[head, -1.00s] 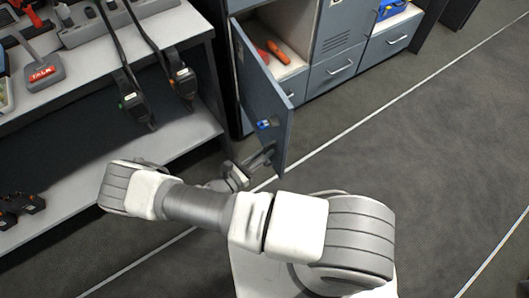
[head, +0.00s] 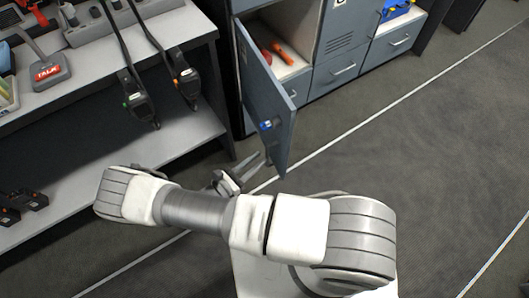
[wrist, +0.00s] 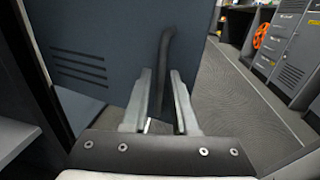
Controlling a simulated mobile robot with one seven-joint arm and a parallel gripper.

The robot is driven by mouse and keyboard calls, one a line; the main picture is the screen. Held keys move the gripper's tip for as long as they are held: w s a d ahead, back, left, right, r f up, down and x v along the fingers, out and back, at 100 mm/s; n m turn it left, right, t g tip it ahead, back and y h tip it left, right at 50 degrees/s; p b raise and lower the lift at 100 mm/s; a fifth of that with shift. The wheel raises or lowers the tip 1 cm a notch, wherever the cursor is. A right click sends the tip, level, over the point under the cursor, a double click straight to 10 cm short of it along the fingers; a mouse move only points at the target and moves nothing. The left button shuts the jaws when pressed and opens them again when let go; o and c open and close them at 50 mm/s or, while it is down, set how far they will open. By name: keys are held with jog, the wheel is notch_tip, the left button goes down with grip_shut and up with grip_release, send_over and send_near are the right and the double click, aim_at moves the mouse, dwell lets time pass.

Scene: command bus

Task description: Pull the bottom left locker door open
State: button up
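The blue-grey left locker door (head: 262,95) stands swung well open in the head view, and its compartment shows behind it. In the wrist view the door (wrist: 100,45) fills the left and middle, with vent slots and a dark curved handle (wrist: 165,60). My gripper (head: 250,172) is by the door's lower free edge in the head view. In the wrist view my gripper (wrist: 160,100) is open, its two fingers apart with the handle showing between and beyond them. Whether a finger touches the handle is hard to tell.
An orange-handled item (head: 284,53) lies in the open compartment. Closed drawers (head: 333,72) are to its right. A grey shelf unit (head: 110,150) with radios stands to the left. Dark floor (head: 430,150) with white lines is clear on the right.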

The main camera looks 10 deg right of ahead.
jog(key=v, duration=1.3)
jog(key=shift+p, duration=0.45)
jog(key=w+d+r+m+g+y, duration=0.2)
jog(key=r+m+g+y, duration=0.15)
jog(key=r, duration=0.55)
jog(key=w+d+r+m+g+y, duration=0.2)
jog(key=r+m+g, duration=0.25)
jog(key=r, duration=0.55)
jog(key=w+d+r+m+g+y, duration=0.25)
jog(key=r+m, duration=0.25)
jog(key=r, duration=0.4)
jog(key=s+d+r+m+t+y, duration=0.35)
jog(key=s+d+r+m, duration=0.2)
jog(key=r, duration=0.35)
jog(key=s+d+r+m+t+y, duration=0.35)
jog(key=s+d+r+m, duration=0.2)
jog(key=r, duration=0.35)
notch_tip(320, 180, up, 22)
jog(key=p, duration=2.2)
jog(key=shift+s+d+r+y, duration=0.2)
jog(key=shift+s+d+y, duration=0.1)
jog(key=shift+s, duration=0.05)
